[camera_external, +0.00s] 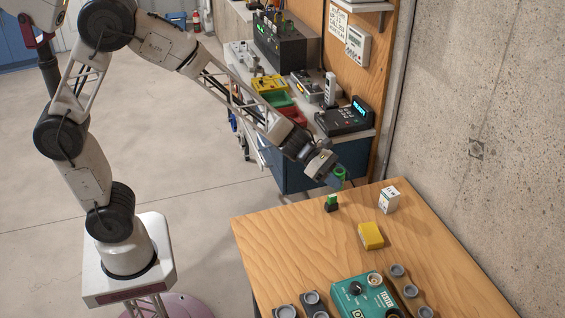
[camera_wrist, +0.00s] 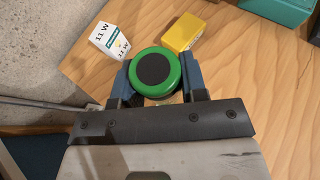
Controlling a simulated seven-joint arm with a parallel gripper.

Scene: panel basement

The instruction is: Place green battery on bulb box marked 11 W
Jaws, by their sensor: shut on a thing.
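My gripper (camera_wrist: 155,82) is shut on the green battery (camera_wrist: 155,72), which shows in the wrist view as a round green rim with a dark disc at its end. In the external view the box (camera_external: 389,200) stands upright to the right of my gripper, near the wall.
A yellow box (camera_external: 371,236) lies near the bulb box. A small green and black object (camera_external: 331,203) stands below my gripper. A teal tester (camera_external: 362,296) and racks with round holders (camera_external: 408,290) occupy the near side. The wooden table's (camera_external: 275,250) left part is clear.

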